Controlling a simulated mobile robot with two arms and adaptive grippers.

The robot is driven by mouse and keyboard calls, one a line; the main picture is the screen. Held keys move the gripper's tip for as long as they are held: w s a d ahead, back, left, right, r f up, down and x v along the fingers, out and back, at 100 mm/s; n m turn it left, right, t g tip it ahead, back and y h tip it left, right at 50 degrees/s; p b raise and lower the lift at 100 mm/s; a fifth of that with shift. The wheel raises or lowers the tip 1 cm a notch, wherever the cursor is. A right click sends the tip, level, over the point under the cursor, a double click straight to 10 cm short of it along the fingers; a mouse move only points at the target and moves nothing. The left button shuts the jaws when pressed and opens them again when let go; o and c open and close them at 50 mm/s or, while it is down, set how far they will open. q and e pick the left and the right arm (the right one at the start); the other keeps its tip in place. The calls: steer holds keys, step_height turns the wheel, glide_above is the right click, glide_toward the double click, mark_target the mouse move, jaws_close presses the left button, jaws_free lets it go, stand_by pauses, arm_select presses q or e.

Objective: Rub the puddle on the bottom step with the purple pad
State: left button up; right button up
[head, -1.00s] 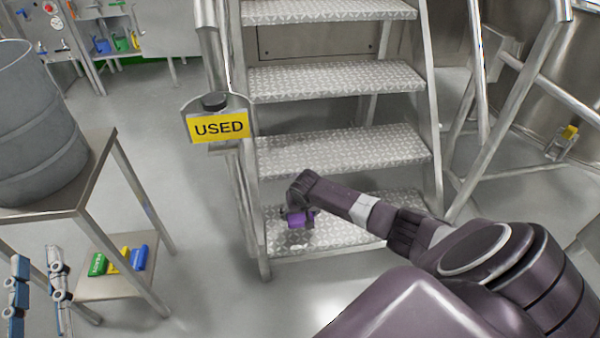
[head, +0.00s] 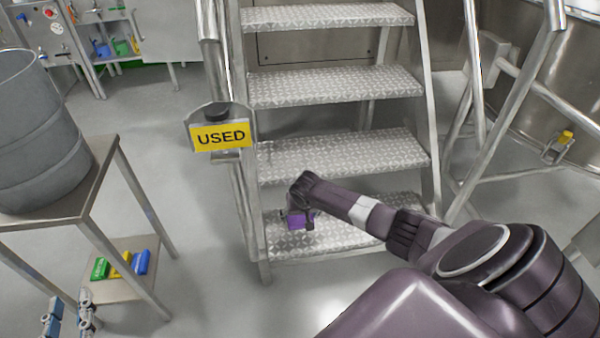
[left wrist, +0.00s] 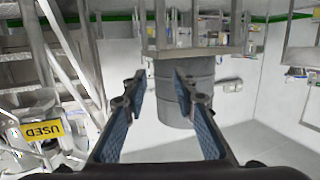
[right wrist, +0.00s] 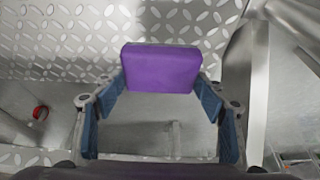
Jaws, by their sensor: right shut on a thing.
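The purple pad (head: 299,220) is held in my right gripper (head: 300,212), over the left part of the bottom step (head: 350,225). In the right wrist view the pad (right wrist: 160,68) sits between the two fingertips, with patterned metal tread behind it. I cannot tell whether the pad touches the step. No puddle can be made out on the bottom step; the pad and arm cover part of it. My left gripper (head: 68,320) is at the lower left of the head view, its fingers apart and empty in the left wrist view (left wrist: 158,80).
A yellow USED sign (head: 221,136) hangs at the stair's left rail. A metal table (head: 100,180) with a grey drum (head: 40,135) stands left, with coloured items (head: 120,265) on its lower shelf. Metal rails (head: 510,110) stand to the right.

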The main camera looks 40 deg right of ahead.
arm_select(q)
steer(key=shift+s+a+f+g+y+p, duration=0.1)
steer(key=shift+s+a+f+g, duration=0.1)
steer(key=shift+f+g, duration=0.3)
steer(key=shift+s+a+f+g+y+p, duration=0.1)
steer(key=shift+s+f+g, duration=0.1)
steer(key=shift+f, duration=0.45)
steer(key=shift+s+a+f+g+y+p, duration=0.1)
steer(key=shift+s+a+f+g, duration=0.15)
steer(key=shift+f, duration=0.35)
arm_select(e)
steer(key=shift+r, duration=0.35)
arm_select(q)
steer(key=shift+d, duration=0.1)
